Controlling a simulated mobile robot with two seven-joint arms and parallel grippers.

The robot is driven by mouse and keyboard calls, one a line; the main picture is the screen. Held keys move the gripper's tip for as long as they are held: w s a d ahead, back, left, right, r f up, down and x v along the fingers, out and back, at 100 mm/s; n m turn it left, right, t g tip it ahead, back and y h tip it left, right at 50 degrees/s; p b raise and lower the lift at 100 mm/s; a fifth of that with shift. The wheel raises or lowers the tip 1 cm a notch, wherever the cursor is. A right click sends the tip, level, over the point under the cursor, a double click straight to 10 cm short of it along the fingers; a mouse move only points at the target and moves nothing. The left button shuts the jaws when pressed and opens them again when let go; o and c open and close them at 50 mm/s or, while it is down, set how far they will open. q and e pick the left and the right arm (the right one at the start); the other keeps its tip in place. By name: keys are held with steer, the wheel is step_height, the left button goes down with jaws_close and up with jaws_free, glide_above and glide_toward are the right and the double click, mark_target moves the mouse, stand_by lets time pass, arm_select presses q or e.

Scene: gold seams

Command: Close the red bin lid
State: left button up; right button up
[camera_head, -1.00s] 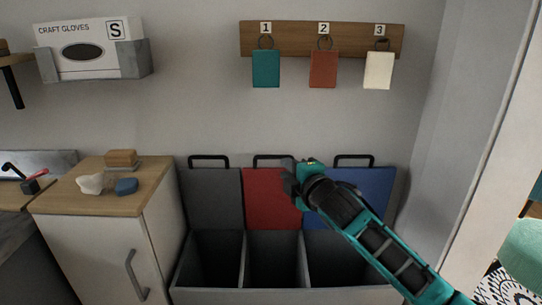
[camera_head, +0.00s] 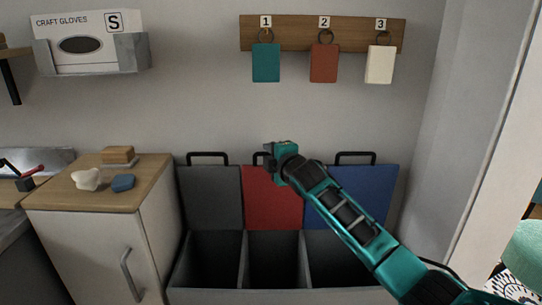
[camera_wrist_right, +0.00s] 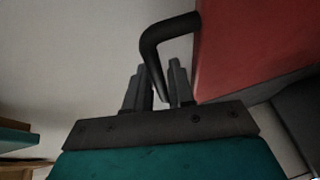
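The red bin lid (camera_head: 272,198) stands upright and open against the wall, behind the middle compartment of the bin (camera_head: 273,258). Its black handle (camera_wrist_right: 158,55) shows large in the right wrist view, where the red lid (camera_wrist_right: 255,40) fills the upper right. My right gripper (camera_head: 268,155) is at the top of the red lid and covers most of its handle in the head view. In the wrist view the fingers of the right gripper (camera_wrist_right: 160,85) are close together with the handle's bar between them; they look shut on it. My left gripper is not in view.
A grey lid (camera_head: 212,198) and a blue lid (camera_head: 366,195) stand open on either side. A wooden-topped cabinet (camera_head: 60,195) with small objects is left of the bin. Tags hang from a wall rack (camera_head: 290,38) above. A wall closes off the right.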

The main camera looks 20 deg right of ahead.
jaws_close()
steer(key=shift+s+f, duration=0.1)
stand_by(0.5)
